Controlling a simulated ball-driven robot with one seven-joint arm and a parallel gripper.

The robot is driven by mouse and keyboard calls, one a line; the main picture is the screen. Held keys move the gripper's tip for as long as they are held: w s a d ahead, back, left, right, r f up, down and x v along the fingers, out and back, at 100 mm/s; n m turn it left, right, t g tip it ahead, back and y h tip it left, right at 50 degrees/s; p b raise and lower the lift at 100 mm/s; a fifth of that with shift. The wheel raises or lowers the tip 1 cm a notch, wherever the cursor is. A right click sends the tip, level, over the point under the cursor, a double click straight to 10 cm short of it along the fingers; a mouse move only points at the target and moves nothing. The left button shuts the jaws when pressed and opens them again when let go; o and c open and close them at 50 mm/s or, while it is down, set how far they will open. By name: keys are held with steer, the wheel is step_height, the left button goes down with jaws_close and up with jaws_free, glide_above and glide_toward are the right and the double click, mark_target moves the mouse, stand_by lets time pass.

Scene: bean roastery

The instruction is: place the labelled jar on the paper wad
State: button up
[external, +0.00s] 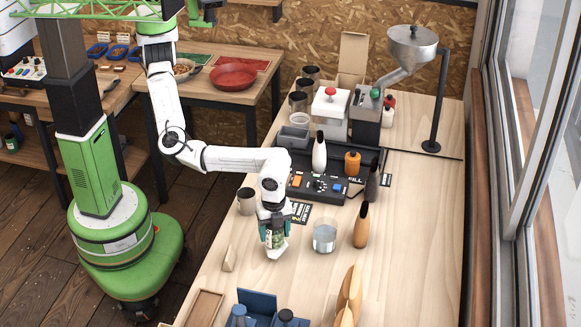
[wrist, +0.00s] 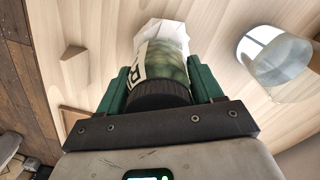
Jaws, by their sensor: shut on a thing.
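The labelled jar (external: 276,239) is upright, with a black lid and green contents behind a pale label; it also shows in the wrist view (wrist: 168,66). My gripper (external: 273,231) points down and is shut on the jar near its lid, with green fingers on both sides in the wrist view (wrist: 163,88). The white crumpled paper wad (external: 277,252) lies on the wooden table directly under the jar. In the wrist view the paper wad (wrist: 158,28) sticks out around the jar's far end. I cannot tell whether the jar's bottom touches it.
A glass beaker (external: 325,237) stands close on the right, with a brown bottle (external: 361,228) beyond it. A small wooden wedge (external: 229,259) lies left. A metal cup (external: 246,201) and black control panel (external: 318,187) are behind. A blue box (external: 257,303) and wooden tray (external: 205,308) are in front.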

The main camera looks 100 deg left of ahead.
steer(key=o, duration=1.2)
steer(key=shift+f, duration=0.1)
step_height(320, 180, up, 12)
steer(key=shift+r+b, duration=0.15)
steer(key=shift+b, duration=0.3)
